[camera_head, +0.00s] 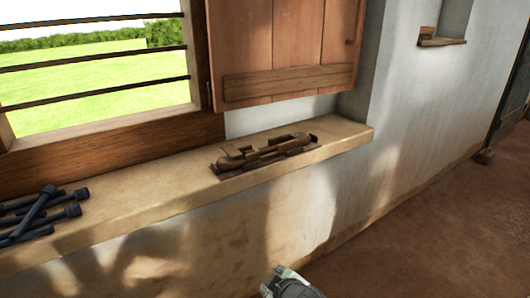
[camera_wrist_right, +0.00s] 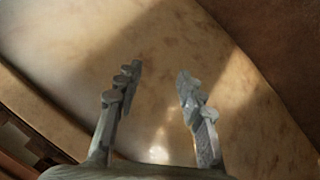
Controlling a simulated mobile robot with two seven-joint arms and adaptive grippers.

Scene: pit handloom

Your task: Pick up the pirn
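Several dark rods with thick heads (camera_head: 40,213) lie in a loose pile on the left of the window ledge; they look like pirns, but I cannot be sure. A brown wooden piece (camera_head: 264,152), perhaps a shuttle on a flat base, lies on the ledge under the shutter. I cannot tell if it holds a pirn. My right gripper (camera_wrist_right: 160,74) is open and empty in the right wrist view, with a pale wall behind it.
The ledge (camera_head: 150,183) is bare between the dark rods and the wooden piece. A barred window and a hinged wooden shutter (camera_head: 290,50) stand behind it. A small niche with a wooden shelf (camera_head: 441,42) is at the upper right.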

